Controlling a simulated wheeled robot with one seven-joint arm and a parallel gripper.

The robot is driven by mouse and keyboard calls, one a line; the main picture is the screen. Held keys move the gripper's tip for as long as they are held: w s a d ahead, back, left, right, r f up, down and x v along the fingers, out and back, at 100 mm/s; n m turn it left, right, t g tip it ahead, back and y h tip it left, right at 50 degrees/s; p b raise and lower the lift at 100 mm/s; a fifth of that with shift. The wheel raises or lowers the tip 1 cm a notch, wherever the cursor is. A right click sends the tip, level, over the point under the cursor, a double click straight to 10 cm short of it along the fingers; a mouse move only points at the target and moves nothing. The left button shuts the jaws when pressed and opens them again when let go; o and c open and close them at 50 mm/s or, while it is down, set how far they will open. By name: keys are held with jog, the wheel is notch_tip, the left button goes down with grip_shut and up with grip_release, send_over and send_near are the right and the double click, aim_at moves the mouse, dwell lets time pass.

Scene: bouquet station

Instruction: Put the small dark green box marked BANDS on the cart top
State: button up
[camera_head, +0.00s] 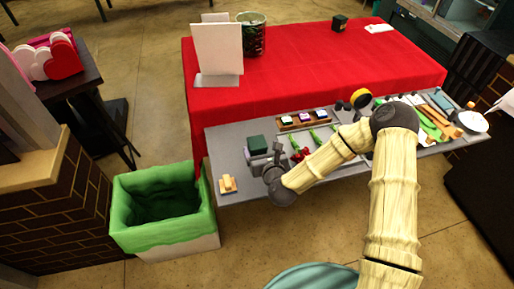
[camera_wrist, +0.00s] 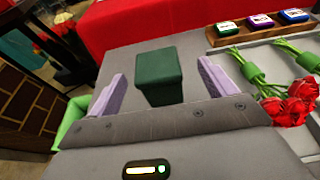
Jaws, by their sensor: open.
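A dark green box (camera_head: 258,144) stands near the left end of the grey worktop (camera_head: 226,150). In the wrist view the dark green box (camera_wrist: 160,76) shows upright between the two pale lilac fingers of my gripper (camera_wrist: 160,88). There is a gap on each side, so the fingers do not touch it. My gripper (camera_head: 264,157) is open and low over the worktop in the head view. No BANDS lettering is readable. Another small dark box (camera_head: 340,23) with a light mark stands on the red-covered table (camera_head: 300,86). I cannot tell which surface is the cart top.
A wooden rack (camera_head: 306,121) with small coloured pads and red roses (camera_head: 300,155) lie right of the box. A wooden block (camera_head: 228,184) lies at the worktop's front left. A green-lined bin (camera_head: 163,205) stands left. A white board (camera_head: 217,48) and glass vase (camera_head: 252,34) stand on the red table.

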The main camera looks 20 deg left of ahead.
aim_at(257, 142)
jog(key=shift+f+p+x, duration=0.15)
jog(key=shift+p+x, duration=0.3)
jog(key=shift+x, duration=0.85)
jog(key=shift+f+p+x, duration=0.15)
jog(key=shift+p+x, duration=0.25)
jog(key=shift+x, duration=0.9)
jog(key=shift+s+a, duration=0.1)
jog(key=shift+s, duration=0.1)
jog(key=shift+c, duration=0.2)
jog(key=c, duration=1.1)
jog(key=shift+c, duration=0.2)
notch_tip(257, 142, up, 10)
jog(key=shift+b, duration=0.7)
